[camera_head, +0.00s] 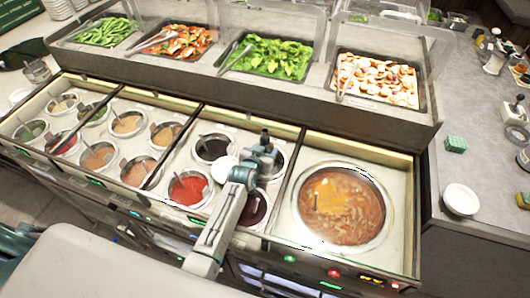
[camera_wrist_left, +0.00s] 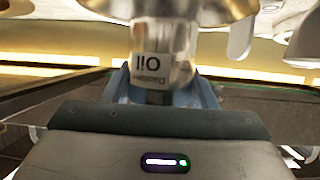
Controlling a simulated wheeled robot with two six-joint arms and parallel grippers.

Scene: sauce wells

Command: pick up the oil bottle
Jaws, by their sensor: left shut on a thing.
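The oil bottle (camera_wrist_left: 163,62) shows in the left wrist view, with a white label whose letters read upside down. My left gripper (camera_wrist_left: 162,88) is shut on it, with a blue finger on each side. In the head view my left gripper (camera_head: 263,152) is over the sauce wells, between the dark sauce and the large soup well. I cannot make out the bottle clearly there. My right gripper is in neither view.
A large soup well (camera_head: 343,205) is right of the gripper. A red sauce well (camera_head: 188,190) and a dark sauce well (camera_head: 212,149) are to its left. Trays of food, such as green leaves (camera_head: 266,58), line the back shelf. A white bowl (camera_head: 461,199) stands on the right counter.

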